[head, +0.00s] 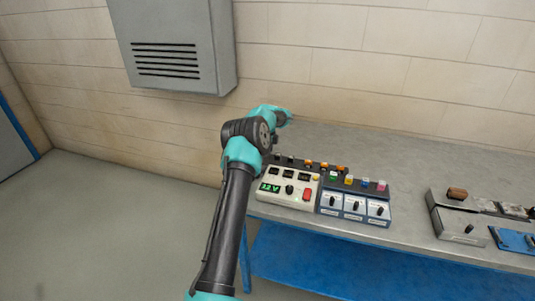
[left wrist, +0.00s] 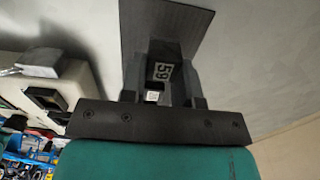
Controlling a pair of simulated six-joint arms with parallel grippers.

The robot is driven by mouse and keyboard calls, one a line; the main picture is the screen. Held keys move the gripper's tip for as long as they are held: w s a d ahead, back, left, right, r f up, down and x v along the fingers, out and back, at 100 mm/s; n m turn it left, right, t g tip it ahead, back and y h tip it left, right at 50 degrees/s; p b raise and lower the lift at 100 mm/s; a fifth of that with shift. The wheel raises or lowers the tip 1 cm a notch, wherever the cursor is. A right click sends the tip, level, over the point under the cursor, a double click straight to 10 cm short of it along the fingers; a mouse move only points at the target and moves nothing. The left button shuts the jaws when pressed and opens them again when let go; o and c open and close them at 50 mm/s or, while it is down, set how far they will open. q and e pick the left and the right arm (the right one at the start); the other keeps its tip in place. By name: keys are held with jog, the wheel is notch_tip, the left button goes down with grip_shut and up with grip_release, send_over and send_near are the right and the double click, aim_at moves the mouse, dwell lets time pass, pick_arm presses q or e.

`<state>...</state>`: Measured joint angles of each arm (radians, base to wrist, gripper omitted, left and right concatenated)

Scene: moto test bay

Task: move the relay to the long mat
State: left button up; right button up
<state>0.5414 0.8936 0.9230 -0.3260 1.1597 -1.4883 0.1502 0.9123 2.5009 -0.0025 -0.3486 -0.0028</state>
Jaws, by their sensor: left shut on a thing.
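My left gripper (left wrist: 164,78) is shut on the relay (left wrist: 161,71), a small dark block with a white "59" label, seen in the left wrist view. A dark grey flat rectangle (left wrist: 164,22), which looks like the long mat, lies just beyond the relay on the pale bench. I cannot tell whether the relay touches it. In the head view my left gripper (head: 284,117) is over the bench's back left end, partly hidden by its wrist; relay and mat are not visible there. My right gripper is in neither view.
The bench's back middle (head: 400,150) is clear.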

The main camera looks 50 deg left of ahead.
pick_arm(q)
jog(key=shift+f, duration=0.7)
jog(key=shift+f, duration=0.1)
jog(key=o, duration=0.9)
notch_tip(320, 180, up, 12)
dwell(0.4)
